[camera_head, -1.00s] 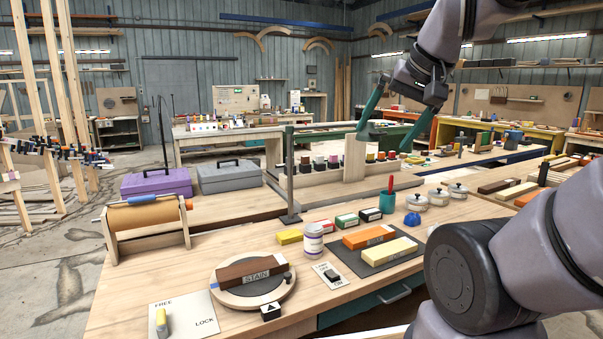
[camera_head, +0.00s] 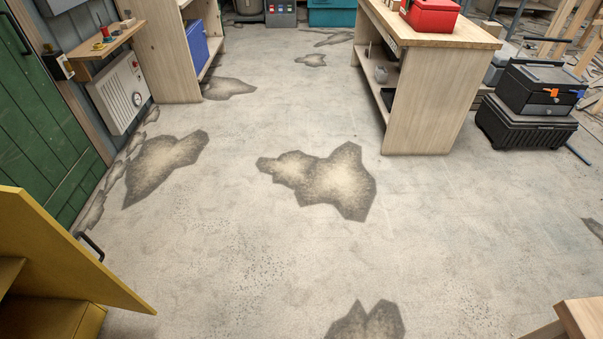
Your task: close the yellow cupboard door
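The yellow cupboard door (camera_head: 62,255) is at the lower left of the head view. It stands open, swung out over the floor. A dark bar handle (camera_head: 91,246) shows at its far side. Part of the yellow cupboard's inside (camera_head: 45,318) shows below and left of the door, with a shelf edge at the picture's left border. The rest of the cupboard is cut off by the frame. My gripper is not in view.
Bare concrete floor with dark stains fills the middle. A green door (camera_head: 45,130) and a white heater (camera_head: 120,92) line the left wall. A wooden bench (camera_head: 420,105) stands at the upper right, near black toolboxes (camera_head: 525,120). A wooden edge (camera_head: 585,318) shows at lower right.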

